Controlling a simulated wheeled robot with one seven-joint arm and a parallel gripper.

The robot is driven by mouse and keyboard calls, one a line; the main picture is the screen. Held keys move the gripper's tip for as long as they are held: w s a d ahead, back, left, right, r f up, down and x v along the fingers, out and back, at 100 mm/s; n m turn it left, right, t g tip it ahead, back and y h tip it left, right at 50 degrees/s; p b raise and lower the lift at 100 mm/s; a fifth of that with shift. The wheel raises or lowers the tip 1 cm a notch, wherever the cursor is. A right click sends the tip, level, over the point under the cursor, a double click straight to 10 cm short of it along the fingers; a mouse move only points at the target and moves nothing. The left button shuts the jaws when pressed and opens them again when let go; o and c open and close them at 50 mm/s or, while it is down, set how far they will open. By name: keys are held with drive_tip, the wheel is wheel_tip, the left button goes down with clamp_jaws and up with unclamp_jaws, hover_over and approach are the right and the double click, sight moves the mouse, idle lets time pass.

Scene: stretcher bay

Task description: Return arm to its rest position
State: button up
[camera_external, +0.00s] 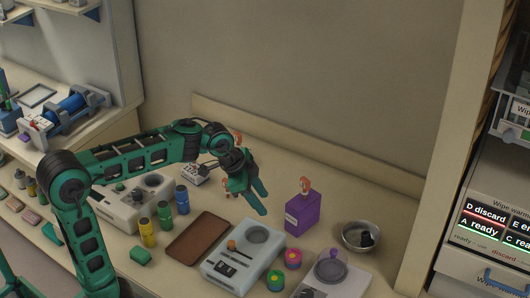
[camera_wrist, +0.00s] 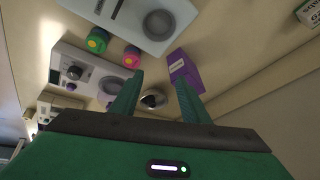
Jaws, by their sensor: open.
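My green arm (camera_external: 140,158) reaches across the bench from the left in the external view. My gripper (camera_external: 262,200) hangs above the bench between the brown tray and the purple box, with nothing visible in it. In the wrist view my gripper (camera_wrist: 160,84) shows two green fingers spread apart. The purple box (camera_external: 302,214) stands to the right of the fingers, and it also shows in the wrist view (camera_wrist: 184,70), close to the right finger in the picture. I cannot tell the exact gap between them.
A grey-white device (camera_external: 226,270) sits below my gripper, beside a brown tray (camera_external: 198,238). A metal bowl (camera_external: 361,236) is at right. Blue and yellow bottles (camera_external: 165,215) stand near my forearm. Pink (camera_external: 293,259) and green (camera_external: 275,280) round containers sit in front. A wall (camera_external: 330,80) rises behind.

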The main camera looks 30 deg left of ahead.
drive_tip(key=s+a+f+n, duration=0.1)
drive_tip(key=s+f, duration=0.1)
drive_tip(key=s, duration=0.3)
drive_tip(key=s+a+f+n+g, duration=0.1)
drive_tip(key=s+f, duration=0.2)
drive_tip(key=s, duration=0.2)
drive_tip(key=s+a+f+n+g+y, duration=0.1)
drive_tip(key=s+f, duration=0.1)
drive_tip(key=s, duration=0.3)
drive_tip(key=shift+s+f, duration=0.3)
drive_tip(key=shift+s, duration=0.1)
drive_tip(key=s+a+f+n+y, duration=0.1)
drive_tip(key=s+f, duration=0.1)
drive_tip(key=s, duration=0.2)
drive_tip(key=s+a+f+n+g, duration=0.1)
drive_tip(key=s+a+f, duration=0.1)
drive_tip(key=s+f, duration=0.1)
drive_tip(key=s+a+f+n+y, duration=0.1)
drive_tip(key=s+a+f, duration=0.1)
drive_tip(key=s, duration=0.4)
drive_tip(key=shift+a+f+g+y, duration=0.1)
drive_tip(key=shift+f+g+y, duration=0.2)
drive_tip(key=shift+g, duration=0.1)
drive_tip(key=shift+r, duration=0.1)
drive_tip(key=shift+w+f, duration=0.35)
drive_tip(key=shift+w, duration=0.35)
drive_tip(key=shift+s+r, duration=0.1)
drive_tip(key=shift+c, duration=1)
